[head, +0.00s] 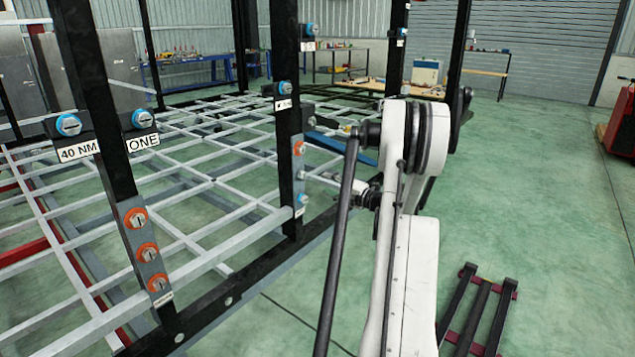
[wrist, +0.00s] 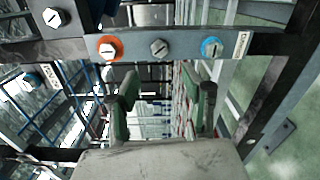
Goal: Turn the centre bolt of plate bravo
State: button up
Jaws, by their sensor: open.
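A narrow grey plate (wrist: 185,46) crosses the upper part of the wrist view. It has an orange-ringed bolt (wrist: 109,47), a plain grey centre bolt (wrist: 158,47) and a blue-ringed bolt (wrist: 211,47), all slotted. Its end label (wrist: 240,45) is too small to read, so I cannot confirm that it is bravo. What appears to be the same plate is on the middle black post in the head view, with an orange top bolt (head: 299,147). My gripper (wrist: 165,100) is open and empty. Its green-padded fingers show below the bolts, apart from them in the picture.
Another plate (head: 144,255) with three orange-ringed bolts is on the near left post. A white grid frame (head: 215,187) spans the chassis. A dark stand (head: 480,310) is on the floor at right. Green floor (head: 545,190) is open beyond my arm.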

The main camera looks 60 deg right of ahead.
aim_at(303, 176)
jog(key=shift+s+a, duration=0.1)
jog(key=shift+s, duration=0.85)
notch_tip(303, 176, up, 5)
jog(key=d+m+g+y+p, duration=0.3)
jog(key=m+p, duration=0.5)
jog(key=m, duration=1.5)
jog(key=shift+n+g, duration=0.3)
jog(key=shift+g, duration=0.3)
jog(key=b+x, duration=0.1)
jog(key=x, duration=0.3)
jog(key=b+x, duration=0.1)
jog(key=x, duration=0.3)
jog(key=b+x, duration=0.1)
jog(key=x, duration=0.4)
jog(key=shift+a, duration=0.3)
